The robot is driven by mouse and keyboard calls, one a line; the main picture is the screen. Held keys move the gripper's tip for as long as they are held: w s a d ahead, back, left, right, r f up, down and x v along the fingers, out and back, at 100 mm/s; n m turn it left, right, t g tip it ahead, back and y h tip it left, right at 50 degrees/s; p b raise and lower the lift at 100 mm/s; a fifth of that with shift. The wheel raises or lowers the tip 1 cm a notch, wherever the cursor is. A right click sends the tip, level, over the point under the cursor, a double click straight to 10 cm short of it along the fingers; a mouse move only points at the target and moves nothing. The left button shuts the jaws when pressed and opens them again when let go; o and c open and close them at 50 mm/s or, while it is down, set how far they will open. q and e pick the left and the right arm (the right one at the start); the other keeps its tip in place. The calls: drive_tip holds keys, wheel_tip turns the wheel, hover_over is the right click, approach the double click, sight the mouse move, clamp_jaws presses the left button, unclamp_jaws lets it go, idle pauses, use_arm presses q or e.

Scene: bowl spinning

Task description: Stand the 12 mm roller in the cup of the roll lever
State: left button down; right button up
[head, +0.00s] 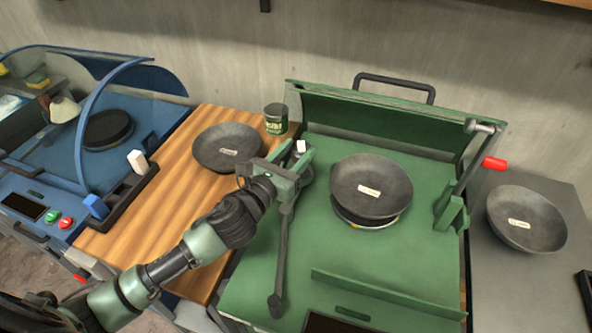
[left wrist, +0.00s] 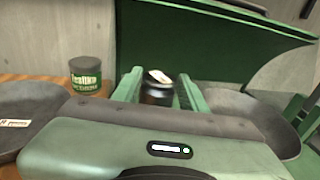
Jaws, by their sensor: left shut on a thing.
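My left gripper (head: 295,158) is shut on a dark, upright cylinder with a white label on top, which I take to be the roller (left wrist: 157,90). In the left wrist view it stands between the two green fingers. In the head view only its pale top (head: 300,146) shows clearly. A dark lever (head: 280,255), apparently the roll lever, runs along the left side of the green machine, its far end under my gripper. A grey rounded part shows beside the fingers; the cup is mostly hidden, so I cannot tell whether the roller sits in it. My right gripper is out of view.
The green machine (head: 330,270) carries a dark bowl (head: 370,185) in its middle and a red-handled lever (head: 494,163) at right. Another bowl (head: 228,146) and a green can (head: 276,118) stand on the wooden top. A third bowl (head: 526,218) is on the grey bench.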

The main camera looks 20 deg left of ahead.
use_arm(q)
wheel_tip(320, 180, down, 5)
drive_tip(key=shift+r+b, duration=0.2)
drive_tip(key=shift+b, duration=0.25)
drive_tip(key=shift+f, duration=0.25)
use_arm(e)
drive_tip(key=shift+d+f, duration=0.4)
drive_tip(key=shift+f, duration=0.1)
use_arm(q)
drive_tip(key=shift+f, duration=0.1)
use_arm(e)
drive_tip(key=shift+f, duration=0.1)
use_arm(q)
drive_tip(key=c, duration=0.8)
unclamp_jaws()
drive_tip(key=shift+f, duration=0.1)
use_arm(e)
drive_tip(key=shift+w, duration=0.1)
use_arm(q)
drive_tip(key=shift+r, duration=0.25)
drive_tip(key=b+v, duration=0.2)
drive_tip(key=v, duration=0.9)
drive_tip(key=shift+s+f, duration=0.15)
drive_tip(key=shift+s, duration=0.05)
drive_tip(key=shift+s+a, duration=0.1)
drive_tip(key=shift+s, duration=0.2)
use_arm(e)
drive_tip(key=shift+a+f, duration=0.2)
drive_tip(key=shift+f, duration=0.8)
